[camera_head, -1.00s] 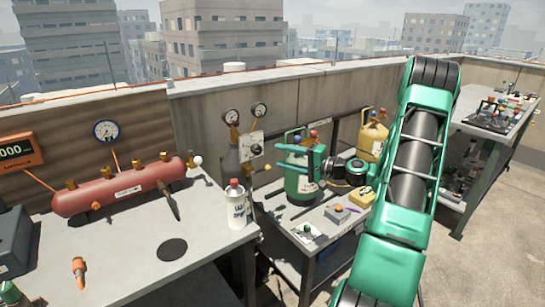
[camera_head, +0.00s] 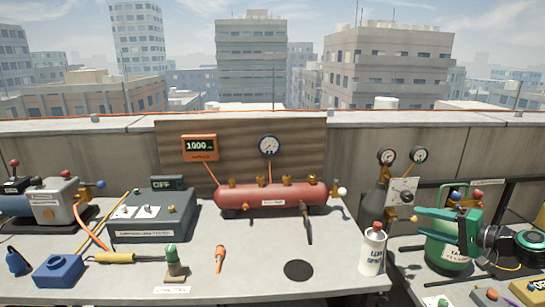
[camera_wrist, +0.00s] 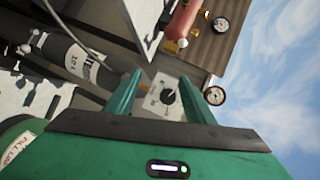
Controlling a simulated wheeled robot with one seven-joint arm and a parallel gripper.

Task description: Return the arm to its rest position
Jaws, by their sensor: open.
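My gripper (camera_head: 420,222) is at the right of the head view, its green fingers pointing left. It is in front of the green cylinder (camera_head: 449,255) in that view and hides part of it; I cannot tell the gap between them. In the wrist view my gripper (camera_wrist: 165,80) shows two green fingers spread apart with nothing held between them. A panel with a black knob (camera_wrist: 168,97) shows beyond the fingers. Most of my arm is outside the head view; only the wrist joint shows at the right edge.
The bench holds a red tank (camera_head: 270,196), a white bottle (camera_head: 372,250), a grey box (camera_head: 150,221) and small tools. A parapet wall (camera_head: 85,140) runs behind. The bench front is partly clear.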

